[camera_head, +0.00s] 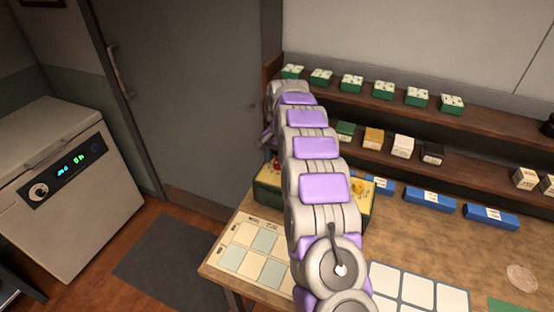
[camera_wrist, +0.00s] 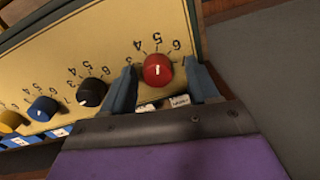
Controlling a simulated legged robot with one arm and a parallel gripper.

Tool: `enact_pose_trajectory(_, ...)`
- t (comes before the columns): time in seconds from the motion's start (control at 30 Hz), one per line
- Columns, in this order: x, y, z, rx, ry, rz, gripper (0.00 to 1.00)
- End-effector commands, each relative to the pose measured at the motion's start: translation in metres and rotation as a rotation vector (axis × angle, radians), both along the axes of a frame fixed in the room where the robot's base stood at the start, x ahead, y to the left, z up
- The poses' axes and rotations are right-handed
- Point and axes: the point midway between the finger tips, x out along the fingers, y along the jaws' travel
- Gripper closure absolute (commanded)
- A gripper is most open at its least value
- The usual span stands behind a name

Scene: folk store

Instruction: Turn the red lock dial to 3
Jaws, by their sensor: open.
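The red dial (camera_wrist: 157,70) sits on the cream face of a lock box (camera_wrist: 105,45) in the wrist view. Its short white mark points roughly up, near the printed 5; the 4 and 6 show on either side. My gripper (camera_wrist: 160,72) is open, with one blue-grey finger on each side of the red dial. I cannot tell whether the fingers touch it. Black (camera_wrist: 92,92), blue (camera_wrist: 43,108) and yellow (camera_wrist: 11,121) dials lie in a row to the left. In the head view my arm hides much of the box (camera_head: 268,198).
The box stands on a wooden table with a card grid (camera_head: 250,255) in front. Shelves (camera_head: 390,110) with small green boxes rise behind, and blue boxes (camera_head: 428,200) lie to the right. A door (camera_head: 185,90) and a white appliance (camera_head: 65,190) are at left.

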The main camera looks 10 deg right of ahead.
Motion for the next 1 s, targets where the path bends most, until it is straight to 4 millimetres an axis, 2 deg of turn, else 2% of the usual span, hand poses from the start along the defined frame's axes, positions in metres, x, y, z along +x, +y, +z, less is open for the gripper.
enact_pose_trajectory(0.07, 0.0000, -0.0010, 0.0002, 0.000, 0.000, -0.001, 0.40)
enact_pose_trajectory(0.67, -0.0004, 0.0034, 0.0002, -0.001, 0.002, 0.001, 0.96)
enact_pose_trajectory(1.0, -0.0008, 0.0028, 0.0018, -0.002, 0.004, 0.054, 0.96)
